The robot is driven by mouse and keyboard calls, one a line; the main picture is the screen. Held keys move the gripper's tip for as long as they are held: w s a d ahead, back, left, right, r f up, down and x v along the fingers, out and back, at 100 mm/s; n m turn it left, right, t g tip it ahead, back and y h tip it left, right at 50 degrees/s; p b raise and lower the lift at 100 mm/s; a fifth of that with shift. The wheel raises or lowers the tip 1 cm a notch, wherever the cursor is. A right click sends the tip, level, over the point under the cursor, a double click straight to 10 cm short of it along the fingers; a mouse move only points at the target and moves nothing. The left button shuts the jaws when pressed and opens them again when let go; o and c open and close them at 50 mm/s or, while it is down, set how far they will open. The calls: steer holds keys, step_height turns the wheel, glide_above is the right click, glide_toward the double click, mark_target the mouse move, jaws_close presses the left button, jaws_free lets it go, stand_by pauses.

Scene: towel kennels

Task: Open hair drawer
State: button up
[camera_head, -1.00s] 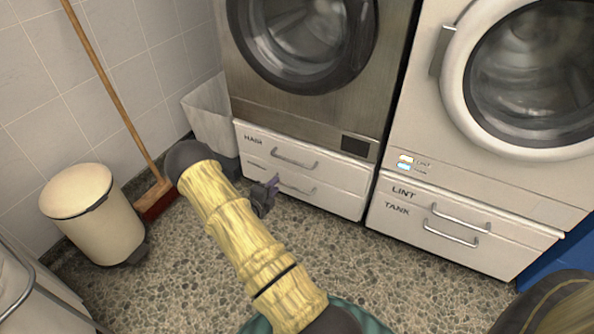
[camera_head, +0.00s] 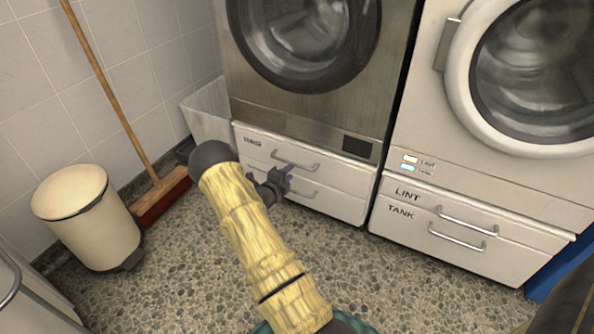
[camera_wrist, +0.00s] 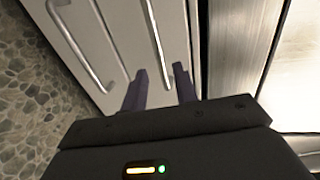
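The hair drawer (camera_head: 340,174) is the upper white front under the left, steel-coloured machine. It looks closed, with its label at its left end. Its bar handle (camera_head: 297,164) shows partly behind my gripper (camera_head: 281,174). In the wrist view, the drawer front (camera_wrist: 173,25) and handle (camera_wrist: 154,38) run steeply up the picture. My gripper (camera_wrist: 161,70) is open, its two dark fingers apart, with one end of this handle appearing between them. I cannot tell whether they touch it. A lower drawer handle (camera_wrist: 80,45) lies to the left.
The right machine has a lint drawer (camera_head: 415,197) and a tank drawer (camera_head: 420,228), both closed. A cream pedal bin (camera_head: 95,225), a broom (camera_head: 160,197) and a pale bin (camera_head: 207,112) stand at left. Speckled floor (camera_head: 400,290) is clear in front of the drawers.

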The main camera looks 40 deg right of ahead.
mark_target(297, 165)
steer(key=b+x, duration=0.3)
steer(key=x, duration=0.4)
steer(key=shift+d, duration=0.1)
jaws_close()
